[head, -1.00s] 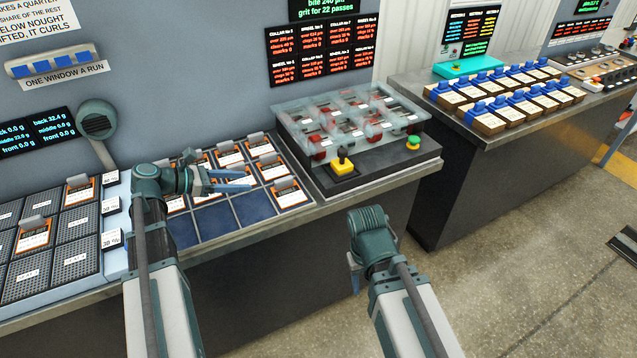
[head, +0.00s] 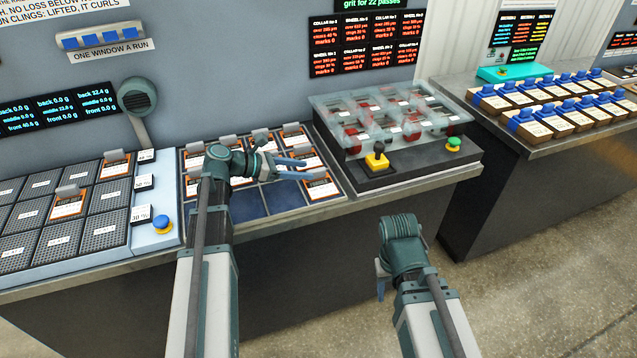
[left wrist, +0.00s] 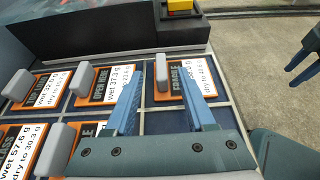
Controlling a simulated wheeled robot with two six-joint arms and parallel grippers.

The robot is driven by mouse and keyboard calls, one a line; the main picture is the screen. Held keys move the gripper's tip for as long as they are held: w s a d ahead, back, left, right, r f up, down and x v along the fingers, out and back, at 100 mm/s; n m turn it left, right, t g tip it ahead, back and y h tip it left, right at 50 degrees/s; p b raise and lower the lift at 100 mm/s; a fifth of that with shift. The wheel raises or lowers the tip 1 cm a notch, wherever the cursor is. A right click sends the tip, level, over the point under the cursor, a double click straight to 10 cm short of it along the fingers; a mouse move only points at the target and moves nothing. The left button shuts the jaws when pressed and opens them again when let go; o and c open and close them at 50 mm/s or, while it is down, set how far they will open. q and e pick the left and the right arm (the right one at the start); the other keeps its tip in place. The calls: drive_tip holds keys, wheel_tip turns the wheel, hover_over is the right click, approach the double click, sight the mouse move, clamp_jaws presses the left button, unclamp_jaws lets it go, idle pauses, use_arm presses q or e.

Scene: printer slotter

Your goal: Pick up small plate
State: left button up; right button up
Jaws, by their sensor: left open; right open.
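Small plates with orange rims, white labels and grey tabs sit in a blue gridded tray (head: 262,203). In the head view, one small plate (head: 322,188) lies at the tray's near right, partly under my left gripper (head: 300,168). In the left wrist view, this plate (left wrist: 206,80) has its grey tab (left wrist: 162,78) between the open fingers of my left gripper (left wrist: 160,85). The right finger overlaps its label; whether it touches cannot be told. Nothing is held. My right gripper (head: 381,280) hangs in front of the bench, away from the plates, its fingers partly hidden.
A clear-covered machine (head: 390,115) with a yellow-based switch (head: 377,160) and green button (head: 453,145) stands right of the tray. A pale panel with a blue button (head: 162,222) and a grey perforated grid (head: 60,238) lie left. Several tray cells are empty.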

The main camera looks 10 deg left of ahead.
sight(316, 170)
use_arm(q)
drive_tip(key=b+x, duration=0.2)
drive_tip(key=x, duration=0.3)
drive_tip(key=shift+d+f, duration=0.1)
drive_tip(key=shift+f, duration=0.1)
drive_tip(key=shift+s, duration=0.1)
clamp_jaws()
